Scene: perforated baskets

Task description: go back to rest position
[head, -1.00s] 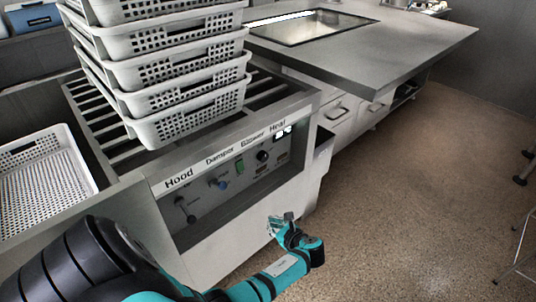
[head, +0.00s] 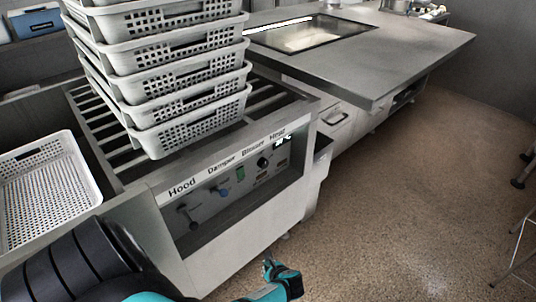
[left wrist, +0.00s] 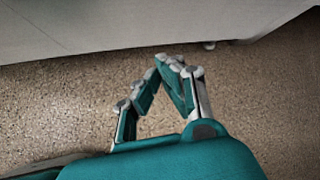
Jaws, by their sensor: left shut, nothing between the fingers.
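My left gripper (head: 268,268) is low in the head view, in front of the metal cabinet with the Hood, Damper, Blower and Heat panel (head: 232,178). It is apart from the cabinet, above the speckled floor. In the left wrist view its fingers (left wrist: 170,62) meet at the tips, shut with nothing between them. Below them the floor shows, with the pale cabinet side (left wrist: 120,25) across the top. My right gripper is not in either view.
A stack of white perforated baskets (head: 190,125) stands on the slatted cabinet top. Another white basket (head: 45,190) lies at the left. A grey counter (head: 400,60) with a glass-topped inset is behind. The speckled floor (head: 400,200) at the right is mostly clear, with stool legs at the edge.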

